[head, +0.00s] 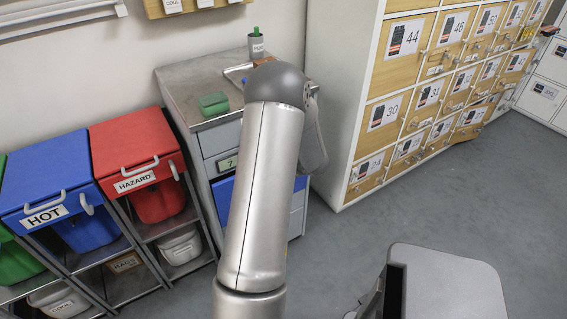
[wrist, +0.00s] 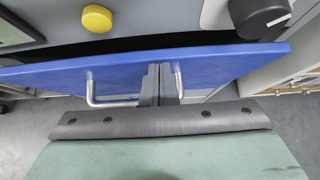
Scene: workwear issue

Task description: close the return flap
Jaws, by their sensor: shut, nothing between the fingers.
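The return flap appears to be the blue panel on the grey cabinet; it shows in the wrist view (wrist: 225,65) with a silver bar handle (wrist: 112,102). A dark gap runs along its upper edge, so it stands partly open. My gripper (wrist: 158,72) is shut and empty, its fingertips at the flap's face between the two ends of the handle. Whether they touch the panel I cannot tell. In the head view the blue flap (head: 222,197) shows only at the sides of my arm, which hides its middle and my gripper.
A yellow button (wrist: 97,18) and a black knob (wrist: 260,14) are above the flap. The cabinet top (head: 185,80) holds a green block (head: 214,103). Red (head: 130,140) and blue (head: 45,185) lidded bins stand left; numbered lockers (head: 400,80) stand right. Grey floor is open at right.

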